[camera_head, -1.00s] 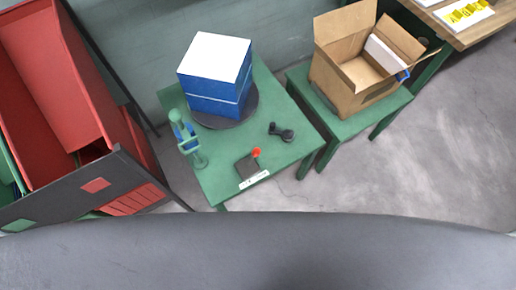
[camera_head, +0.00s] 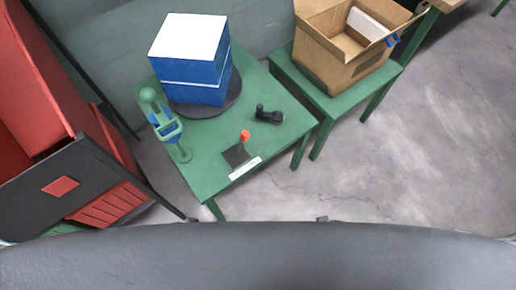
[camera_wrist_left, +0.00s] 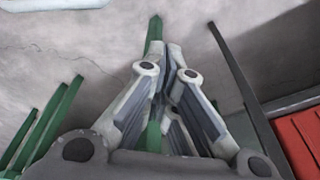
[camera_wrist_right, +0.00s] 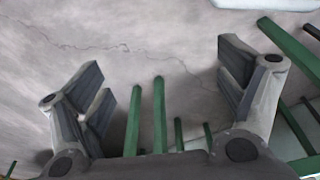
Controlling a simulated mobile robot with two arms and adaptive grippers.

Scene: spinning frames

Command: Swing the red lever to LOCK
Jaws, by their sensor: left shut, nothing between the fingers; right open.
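The red lever (camera_head: 244,136) is a small red knob on a dark base plate (camera_head: 235,155) near the front edge of the green table (camera_head: 206,150). A white label strip (camera_head: 245,168) lies in front of the plate; its lettering is too small to read. My left gripper (camera_wrist_left: 172,50) is shut and empty in the left wrist view, above the floor and green table legs. My right gripper (camera_wrist_right: 160,80) is open and empty in the right wrist view. Neither gripper shows clearly in the head view, and both are away from the lever.
A blue and white box stack (camera_head: 190,60) stands on a dark round turntable (camera_head: 205,109) at the table's back. A green stand with blue parts (camera_head: 165,125) is at left, a black object (camera_head: 268,115) at right. An open cardboard box (camera_head: 345,65) and red-black cabinet (camera_head: 75,175) flank the table.

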